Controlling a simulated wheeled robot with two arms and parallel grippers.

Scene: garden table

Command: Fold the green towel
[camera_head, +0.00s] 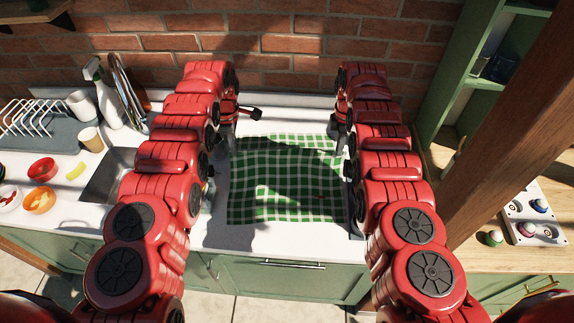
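The green and white checked towel (285,180) lies spread out on the white counter, between my two red arms. Its surface looks a little wavy, and its far edge lies partly in shadow. My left gripper (240,115) is at the towel's far left corner; its fingers are small and mostly hidden by my arm. My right gripper (335,128) is at the towel's far right corner, also largely hidden behind my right arm. I cannot tell whether either gripper holds the cloth.
A sink (108,178) is set in the counter at left. A wooden post (510,125) stands at right. A brick wall (285,50) closes the back.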

